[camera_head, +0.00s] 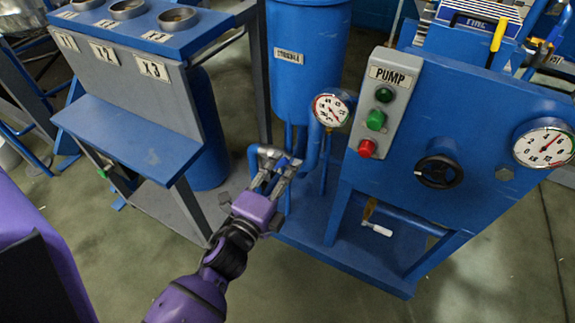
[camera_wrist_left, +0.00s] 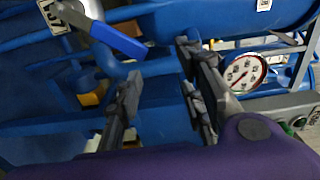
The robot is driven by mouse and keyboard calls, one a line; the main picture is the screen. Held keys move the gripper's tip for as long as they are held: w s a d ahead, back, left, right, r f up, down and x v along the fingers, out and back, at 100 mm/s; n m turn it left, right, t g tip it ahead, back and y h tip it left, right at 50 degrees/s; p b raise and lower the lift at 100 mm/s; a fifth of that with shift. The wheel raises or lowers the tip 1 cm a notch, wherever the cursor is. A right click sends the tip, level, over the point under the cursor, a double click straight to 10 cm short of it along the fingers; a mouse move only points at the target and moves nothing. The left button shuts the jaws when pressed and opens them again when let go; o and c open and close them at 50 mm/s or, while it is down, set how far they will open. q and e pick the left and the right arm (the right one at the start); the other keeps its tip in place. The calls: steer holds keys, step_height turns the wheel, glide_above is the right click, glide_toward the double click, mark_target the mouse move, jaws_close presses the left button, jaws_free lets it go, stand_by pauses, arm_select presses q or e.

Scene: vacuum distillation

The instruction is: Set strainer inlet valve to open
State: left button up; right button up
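In the left wrist view, a valve lever with a blue grip (camera_wrist_left: 120,40) and a grey metal shank lies just beyond my fingertips, on blue pipework. A small white tag hangs beside it. My left gripper (camera_wrist_left: 160,70) has its fingers spread, with a gap between them. The grip's end is near that gap, and I see no finger closed on it. In the head view my left gripper (camera_head: 277,166) is at the blue pipe below the blue tank (camera_head: 305,75), whose small label is hard to read. The gripper hides much of the valve there. My right gripper is not in view.
A pressure gauge (camera_head: 331,110) and the grey pump button box (camera_head: 385,105) stand close right of the gripper. A blue-shelved stand (camera_head: 140,135) is on the left. Open floor lies in front.

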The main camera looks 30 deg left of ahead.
arm_select(q)
steer(key=s, duration=0.4)
stand_by(0.3)
